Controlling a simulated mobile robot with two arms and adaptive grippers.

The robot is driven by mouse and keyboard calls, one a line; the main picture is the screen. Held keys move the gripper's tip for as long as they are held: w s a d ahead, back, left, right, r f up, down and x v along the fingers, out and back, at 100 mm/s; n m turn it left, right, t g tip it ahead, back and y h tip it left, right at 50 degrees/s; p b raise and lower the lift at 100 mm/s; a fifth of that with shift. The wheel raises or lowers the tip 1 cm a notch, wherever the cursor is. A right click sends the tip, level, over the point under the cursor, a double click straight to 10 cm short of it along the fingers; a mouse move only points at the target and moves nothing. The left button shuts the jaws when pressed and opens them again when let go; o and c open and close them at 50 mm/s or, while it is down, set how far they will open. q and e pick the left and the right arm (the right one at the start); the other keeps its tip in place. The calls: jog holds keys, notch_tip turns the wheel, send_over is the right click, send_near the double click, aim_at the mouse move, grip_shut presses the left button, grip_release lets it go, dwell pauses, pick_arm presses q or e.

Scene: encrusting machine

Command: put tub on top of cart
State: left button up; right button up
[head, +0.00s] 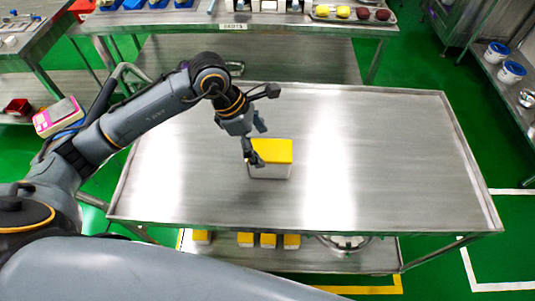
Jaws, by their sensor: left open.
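The tub (275,163) has a yellow lid and a whitish body. It stands upright on the metal top of the cart (390,150), left of the top's middle. My left gripper (258,143) is open at the tub's left edge, with its fingers pointing down. One finger overlaps the lid's left side in the picture; I cannot tell whether it touches. My right gripper is not in view.
Several more yellow-lidded tubs (268,241) and a round metal item (345,243) are on the lower shelf. A metal table (290,22) with trays stands behind. A pink scale (60,116) is at left. The cart top's right side is clear.

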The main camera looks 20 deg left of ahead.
pick_arm(q)
jog(key=v, duration=0.5)
jog(key=shift+s+a+r+b, duration=0.1)
jog(key=shift+a+r+b, duration=0.05)
jog(key=shift+r+b, duration=0.2)
